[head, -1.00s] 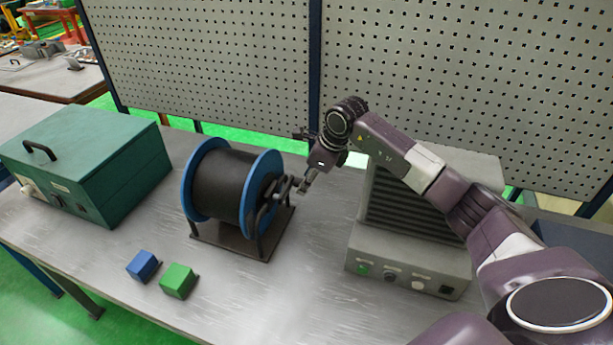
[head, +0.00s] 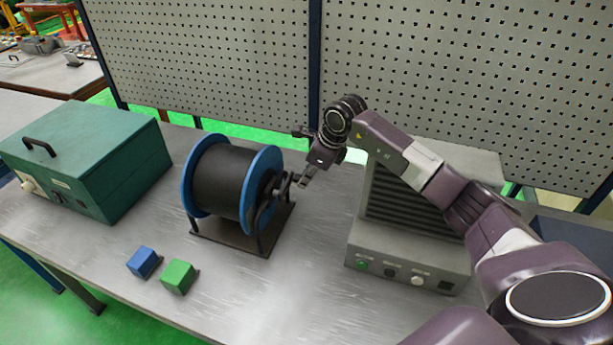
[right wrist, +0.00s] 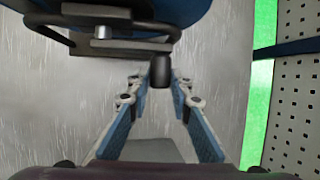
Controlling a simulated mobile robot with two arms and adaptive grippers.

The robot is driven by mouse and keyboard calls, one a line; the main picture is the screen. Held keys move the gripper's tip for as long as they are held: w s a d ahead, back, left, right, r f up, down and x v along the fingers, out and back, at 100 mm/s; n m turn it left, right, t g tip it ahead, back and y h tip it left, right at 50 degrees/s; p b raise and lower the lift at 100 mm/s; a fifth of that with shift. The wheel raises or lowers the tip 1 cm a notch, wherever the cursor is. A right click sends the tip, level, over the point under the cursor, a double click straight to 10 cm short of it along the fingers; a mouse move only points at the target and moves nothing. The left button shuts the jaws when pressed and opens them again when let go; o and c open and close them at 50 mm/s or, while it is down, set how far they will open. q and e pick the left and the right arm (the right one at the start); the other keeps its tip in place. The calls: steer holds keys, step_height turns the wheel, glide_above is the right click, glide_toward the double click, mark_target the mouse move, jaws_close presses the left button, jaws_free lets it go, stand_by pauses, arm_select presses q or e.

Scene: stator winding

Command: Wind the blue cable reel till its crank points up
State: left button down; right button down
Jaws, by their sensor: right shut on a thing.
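The cable reel has blue flanges (head: 259,178) and a dark drum (head: 220,180), and stands on a dark base plate (head: 225,235) on the bench. Its crank (right wrist: 125,46) is on the right side of the reel, facing my right arm. In the right wrist view the crank arm runs sideways toward the pegboard side, with a black handle (right wrist: 161,76) at its end. My right gripper (head: 299,182) is shut on this handle, the fingers on either side of it. The crank's exact angle is hard to tell. My left gripper is not in view.
A green case (head: 90,160) stands at the left. A blue block (head: 143,262) and a green block (head: 179,276) lie in front of the reel. A grey unit with buttons (head: 405,262) stands right of it, below my arm. A pegboard (head: 210,60) closes the back.

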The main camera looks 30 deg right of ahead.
steer(key=r+t+h+b, duration=0.1)
steer(key=b, duration=0.3)
steer(key=s+a+r+n+t+h+b, duration=0.1)
steer(key=t+h+b, duration=0.1)
steer(key=b, duration=0.3)
steer(key=r+t+h+b, duration=0.1)
steer(key=b, duration=0.3)
steer(key=shift+s+a+r+t+h, duration=0.25)
steer(key=shift+a+r+t+h, duration=0.05)
steer(key=shift+a+h, duration=0.1)
steer(key=c, duration=1.7)
jaws_free()
steer(key=shift+c, duration=0.2)
steer(key=v, duration=1.2)
